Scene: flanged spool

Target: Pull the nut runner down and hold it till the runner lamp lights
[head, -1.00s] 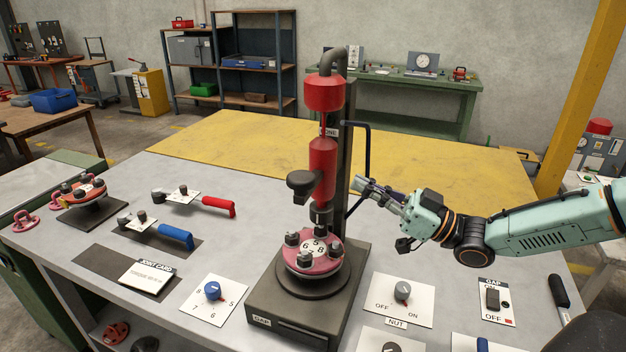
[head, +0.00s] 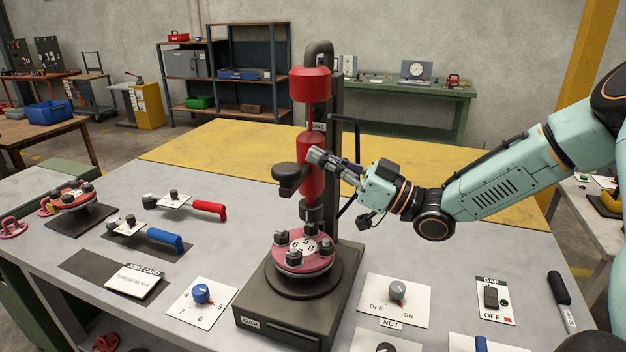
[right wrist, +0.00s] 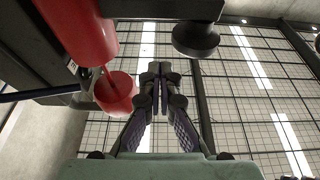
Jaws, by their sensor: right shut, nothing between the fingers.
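The nut runner (head: 308,185) is a red body on a dark upright column (head: 321,110), with a black knob (head: 292,174) on its side and a red cap (head: 310,84) above. My right gripper (head: 316,157) is shut and empty, overlapping the runner's upper body in the head view. In the right wrist view its fingers (right wrist: 160,85) show clear of the red body (right wrist: 78,28) and the black knob (right wrist: 196,38). Contact is unclear. A partly hidden label (head: 318,127) is on the column; no lit lamp is discernible.
A bent black bar (head: 357,140) stands right of the column, close to my right arm. A NUT switch plate (head: 396,300) and a GAP switch plate (head: 495,300) lie front right. Red (head: 209,209) and blue (head: 164,240) handled tools lie left. The yellow mat (head: 215,150) is clear.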

